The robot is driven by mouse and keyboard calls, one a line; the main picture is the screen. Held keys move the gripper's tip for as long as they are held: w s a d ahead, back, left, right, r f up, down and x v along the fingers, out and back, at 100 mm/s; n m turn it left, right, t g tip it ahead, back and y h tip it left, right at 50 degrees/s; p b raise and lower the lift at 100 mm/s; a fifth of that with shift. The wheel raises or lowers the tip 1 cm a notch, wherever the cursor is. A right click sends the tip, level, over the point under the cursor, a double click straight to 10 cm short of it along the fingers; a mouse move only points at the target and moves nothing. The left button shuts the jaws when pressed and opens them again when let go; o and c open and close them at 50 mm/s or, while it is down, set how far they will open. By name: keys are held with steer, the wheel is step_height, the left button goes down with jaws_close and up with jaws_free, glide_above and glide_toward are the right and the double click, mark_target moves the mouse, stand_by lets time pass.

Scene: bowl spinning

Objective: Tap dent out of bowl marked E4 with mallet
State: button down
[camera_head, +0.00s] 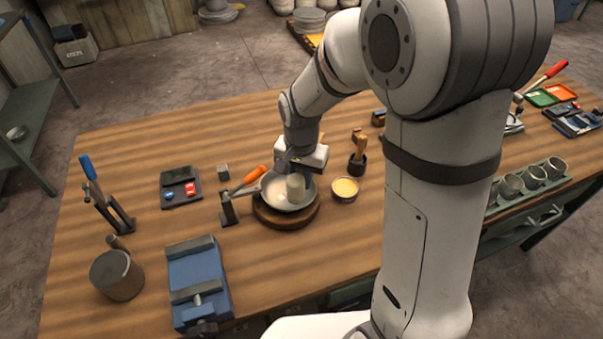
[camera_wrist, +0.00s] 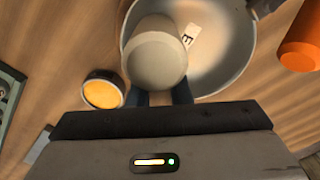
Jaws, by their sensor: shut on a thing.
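The grey metal bowl (camera_head: 273,198) sits open side up on a round wooden block (camera_head: 288,220) near the table's middle. In the wrist view the bowl (camera_wrist: 232,72) has a white label (camera_wrist: 191,34) inside; a letter E shows, the rest is unclear. My gripper (camera_head: 300,168) is over the bowl, shut on the mallet (camera_head: 296,188). The mallet's pale, rounded head (camera_wrist: 157,55) hangs over or inside the bowl, nearer its left side in the wrist view. I cannot tell whether it touches the bowl. The mallet's handle and any dent are hidden.
An orange-handled tool (camera_head: 255,174) and a small dark stand (camera_head: 229,208) are left of the bowl. A tin of yellow stuff (camera_head: 345,188) and a dark holder (camera_head: 357,163) are at its right. A blue vise (camera_head: 198,282) stands front left. Bare wood lies behind.

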steer(key=shift+r+p, duration=2.25)
steer(key=shift+f, duration=0.1)
steer(key=r+p, duration=0.1)
steer(key=p, duration=0.1)
steer(key=shift+w+r+p, duration=0.15)
steer(key=shift+p, duration=0.25)
steer(key=shift+f, duration=0.25)
